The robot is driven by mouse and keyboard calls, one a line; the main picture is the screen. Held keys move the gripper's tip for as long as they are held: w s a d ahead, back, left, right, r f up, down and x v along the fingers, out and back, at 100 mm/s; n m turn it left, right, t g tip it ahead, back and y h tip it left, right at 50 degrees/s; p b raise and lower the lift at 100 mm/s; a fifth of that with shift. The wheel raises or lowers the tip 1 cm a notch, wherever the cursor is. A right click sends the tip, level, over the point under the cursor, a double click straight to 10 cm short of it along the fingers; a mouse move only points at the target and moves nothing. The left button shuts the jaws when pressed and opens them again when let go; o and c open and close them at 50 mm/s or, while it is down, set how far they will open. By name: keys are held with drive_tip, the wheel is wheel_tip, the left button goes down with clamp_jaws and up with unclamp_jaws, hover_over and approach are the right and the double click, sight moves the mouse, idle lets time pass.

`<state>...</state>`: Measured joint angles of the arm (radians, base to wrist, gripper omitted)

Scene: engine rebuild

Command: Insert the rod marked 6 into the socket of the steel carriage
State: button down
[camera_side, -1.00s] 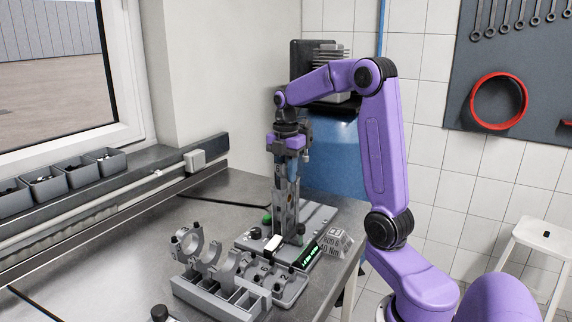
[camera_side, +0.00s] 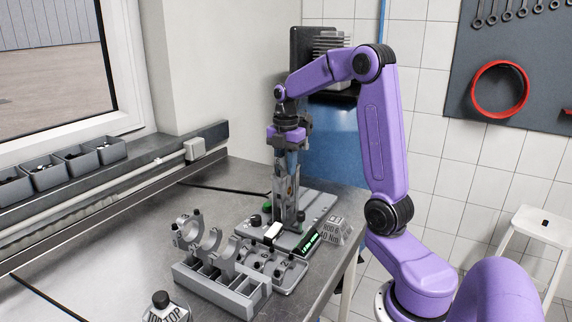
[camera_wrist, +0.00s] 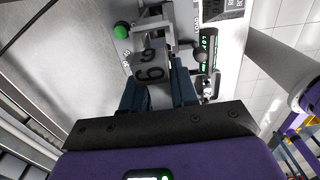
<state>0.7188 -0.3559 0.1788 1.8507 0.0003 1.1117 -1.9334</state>
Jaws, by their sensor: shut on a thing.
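The rod marked 6 (camera_wrist: 152,72) is held between the jaws of my gripper (camera_wrist: 160,88), its number showing in the wrist view. In the side view the rod (camera_side: 286,205) hangs upright below my gripper (camera_side: 288,158) over the fixture plate at the back of the bench. The steel carriage (camera_wrist: 152,25) shows as a grey metal frame just beyond the rod in the wrist view. The rod's lower end is at the carriage. The socket is hidden, so I cannot tell whether the rod is in it.
The fixture plate (camera_side: 318,208) has a green knob (camera_wrist: 121,31) and a green-lit display (camera_side: 306,242). A grey rack (camera_side: 215,290) with rings and compartments stands in front. A small block with lettering (camera_side: 336,231) is to the right. Bench space at left is clear.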

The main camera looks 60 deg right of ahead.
drive_tip(key=shift+s+f, duration=0.1)
drive_tip(key=shift+f, duration=0.3)
idle(0.5)
drive_tip(key=shift+s+f, duration=0.2)
idle(0.9)
drive_tip(key=shift+r, duration=0.1)
drive_tip(key=shift+w+r, duration=0.2)
drive_tip(key=shift+r, duration=4.45)
drive_tip(key=shift+w+f, duration=0.1)
drive_tip(key=shift+f, duration=4)
drive_tip(key=shift+f, duration=0.15)
